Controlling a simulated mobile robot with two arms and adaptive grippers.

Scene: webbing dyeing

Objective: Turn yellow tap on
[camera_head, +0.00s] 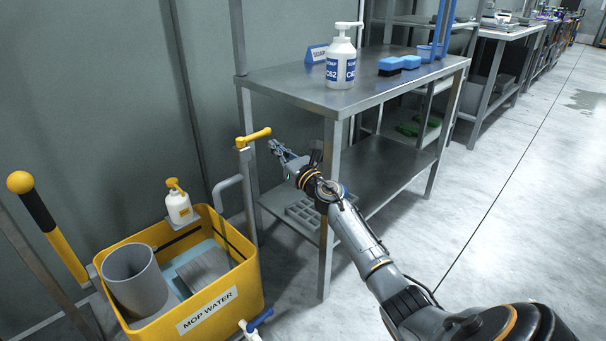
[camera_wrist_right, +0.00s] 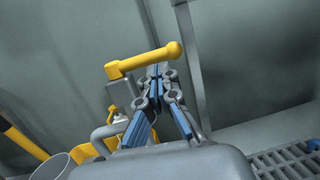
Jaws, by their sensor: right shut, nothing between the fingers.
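The yellow tap handle (camera_head: 253,137) sits on top of a grey pipe (camera_head: 229,186) beside the table leg, above the yellow mop bucket. In the right wrist view the yellow handle (camera_wrist_right: 145,60) crosses just beyond my fingertips, with its round knob end at the right. My right gripper (camera_head: 275,146) is shut and empty, its tips close to the knob end, a little below and to the right of it. The right wrist view shows the blue-padded fingers (camera_wrist_right: 158,72) meeting near the handle; I cannot tell whether they touch it. My left gripper is not in view.
A yellow bucket (camera_head: 247,283) labelled MOP WATER stands below the tap, with a blue-handled tap (camera_head: 259,321) at its front. A metal table (camera_head: 300,85) holds a soap bottle (camera_head: 341,62) and blue brush (camera_head: 399,64). Floor at the right is clear.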

